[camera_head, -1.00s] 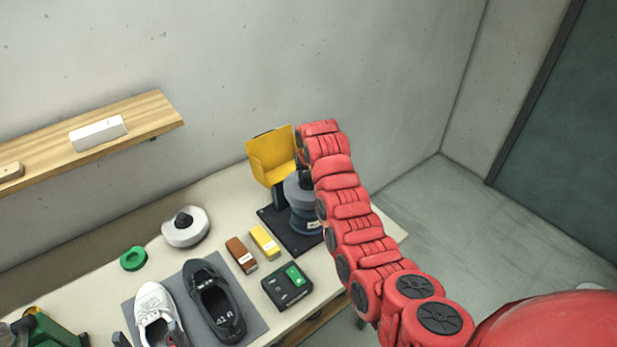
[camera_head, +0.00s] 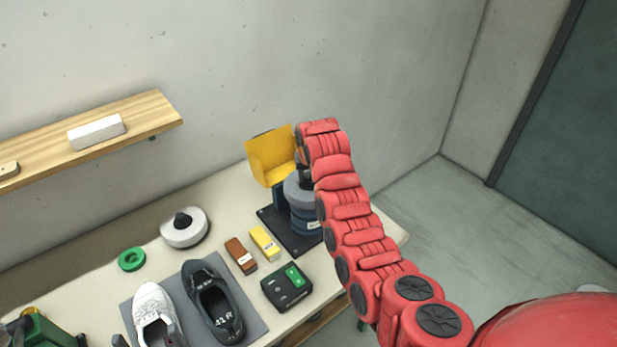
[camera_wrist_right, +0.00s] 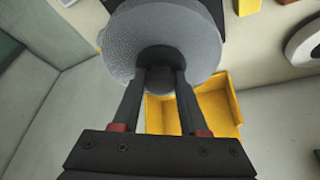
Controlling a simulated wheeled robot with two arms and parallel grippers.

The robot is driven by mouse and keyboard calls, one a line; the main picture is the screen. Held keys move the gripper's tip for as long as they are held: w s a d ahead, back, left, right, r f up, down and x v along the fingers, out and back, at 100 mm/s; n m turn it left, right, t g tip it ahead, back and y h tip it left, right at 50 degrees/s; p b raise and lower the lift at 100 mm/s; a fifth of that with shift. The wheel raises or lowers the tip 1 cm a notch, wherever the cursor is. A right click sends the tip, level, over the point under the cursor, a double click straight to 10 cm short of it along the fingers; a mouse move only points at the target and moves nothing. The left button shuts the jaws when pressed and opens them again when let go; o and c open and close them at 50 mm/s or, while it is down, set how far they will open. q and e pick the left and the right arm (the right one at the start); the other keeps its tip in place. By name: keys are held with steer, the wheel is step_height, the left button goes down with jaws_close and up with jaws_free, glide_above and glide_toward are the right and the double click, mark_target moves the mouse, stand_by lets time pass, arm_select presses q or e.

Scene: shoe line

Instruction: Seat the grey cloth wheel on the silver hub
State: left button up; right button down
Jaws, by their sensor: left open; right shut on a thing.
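The grey cloth wheel (camera_wrist_right: 165,40) fills the upper middle of the right wrist view. My right gripper (camera_wrist_right: 160,75) is shut on the dark knob at its centre. In the head view the wheel (camera_head: 296,190) is at the top of the blue-grey motor (camera_head: 305,222), partly behind my right arm. The right gripper (camera_head: 305,174) is mostly hidden there. The silver hub is hidden, so I cannot tell whether the wheel touches it. My left gripper (camera_head: 146,342) is open at the bottom edge near the white shoe, with only its dark fingertips showing.
A yellow guard (camera_head: 270,158) stands close behind the wheel. A black control box (camera_head: 287,288), yellow block (camera_head: 265,243) and brown block (camera_head: 241,255) lie in front. A white wheel (camera_head: 184,228), green ring (camera_head: 132,259) and dark shoe (camera_head: 213,303) are to the left.

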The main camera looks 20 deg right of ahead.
mark_target(310, 191)
steer(key=shift+f+b, duration=0.35)
steer(key=shift+f, duration=0.2)
stand_by(0.4)
steer(key=c, duration=0.7)
jaws_free()
steer(key=shift+r, duration=0.1)
steer(key=shift+s+a+r, duration=0.1)
steer(key=shift+s+r, duration=0.15)
steer(key=shift+r, duration=0.45)
steer(key=shift+b+v, duration=0.3)
steer(key=shift+v, duration=2.95)
steer(key=p+v, duration=0.2)
steer(key=p, duration=0.3)
steer(key=shift+s+r, duration=0.25)
steer(key=shift+r, duration=0.05)
